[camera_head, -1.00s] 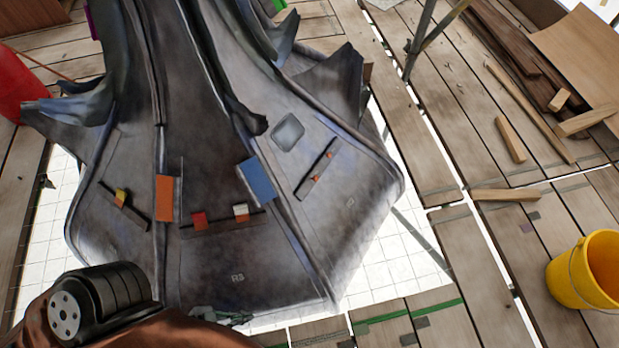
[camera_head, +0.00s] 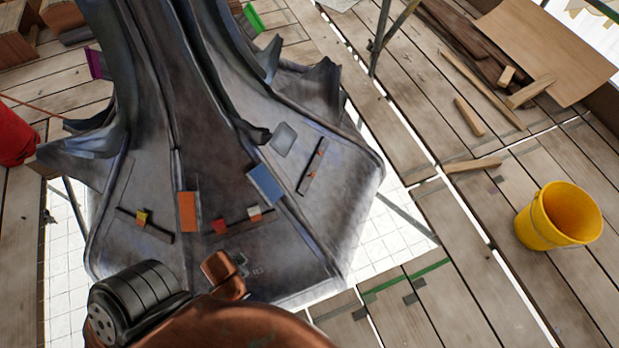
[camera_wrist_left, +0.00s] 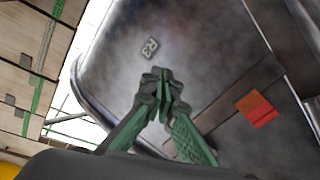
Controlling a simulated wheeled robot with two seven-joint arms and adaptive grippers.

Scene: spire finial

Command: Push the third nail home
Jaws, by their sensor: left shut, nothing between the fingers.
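The grey metal spire piece (camera_head: 285,245) flares out in the middle of the head view. Its front panel carries a dark strip (camera_head: 240,226) with a red block (camera_head: 219,226) and a white-topped block (camera_head: 254,212). The red block shows in the left wrist view (camera_wrist_left: 257,109), on the strip (camera_wrist_left: 222,110). A left strip (camera_head: 155,229) bears a yellow block (camera_head: 142,216); a right strip (camera_head: 312,167) bears small orange bits. I cannot pick out a nail for certain. My left gripper (camera_head: 240,262) is shut and empty over the front panel, beside the R3 mark (camera_wrist_left: 151,46). My right gripper is out of view.
An orange plate (camera_head: 188,212) and a blue plate (camera_head: 265,184) stand on the ribs beside the front panel. A yellow bucket (camera_head: 540,225) and loose timber (camera_head: 468,116) lie on the plank deck at right. Scaffold tubes (camera_head: 382,35) rise behind.

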